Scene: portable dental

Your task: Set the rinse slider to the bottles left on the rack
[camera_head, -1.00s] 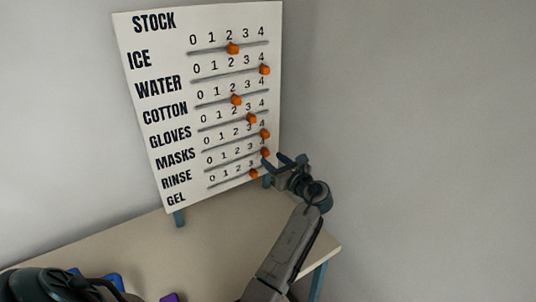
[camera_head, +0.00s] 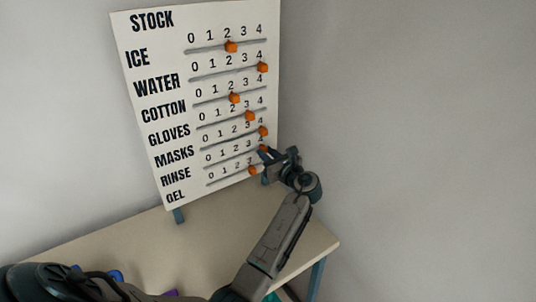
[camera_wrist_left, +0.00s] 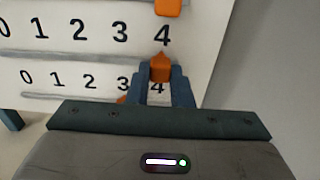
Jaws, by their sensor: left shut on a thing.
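The white stock board (camera_head: 150,60) stands on the table, with several slider rows. The RINSE row's orange knob (camera_head: 264,149) is at the right end, by the 4, partly covered by my gripper. My left gripper (camera_head: 266,158) reaches it from the lower right. In the left wrist view the blue fingers (camera_wrist_left: 164,84) are shut on this rinse knob (camera_wrist_left: 160,68), just under the 4. The bottles and rack cannot be made out. My right gripper is out of view.
The GEL knob (camera_head: 253,170) sits close below, near the 3; the MASKS knob (camera_head: 263,131) is just above, at 4. Blue and purple items (camera_head: 116,276) show partly at the bottom edge. The table top (camera_head: 200,235) before the board is mostly clear.

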